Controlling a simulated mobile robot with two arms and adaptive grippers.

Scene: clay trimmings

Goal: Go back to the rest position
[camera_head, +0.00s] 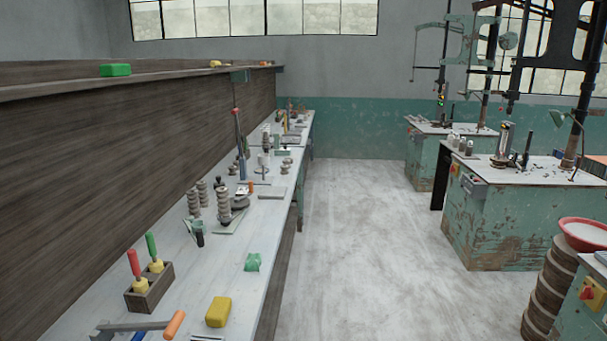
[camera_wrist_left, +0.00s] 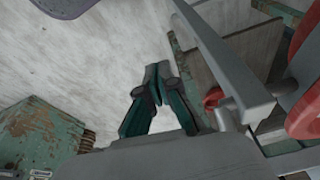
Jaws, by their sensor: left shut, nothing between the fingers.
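My left gripper (camera_wrist_left: 156,88) shows in the left wrist view with its two dark green fingers together and nothing between them. It hangs over the pale concrete floor (camera_wrist_left: 70,62). Neither of my grippers shows in the head view. My right gripper is in neither view.
A long workbench (camera_head: 182,285) on the left bears a yellow block (camera_head: 218,312), a green block (camera_head: 252,262) and a wooden box (camera_head: 150,288) with handled tools. A green block (camera_head: 115,70) lies on the shelf above. Worn green machine tables (camera_head: 500,232) stand right. The floor aisle (camera_head: 350,240) is clear.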

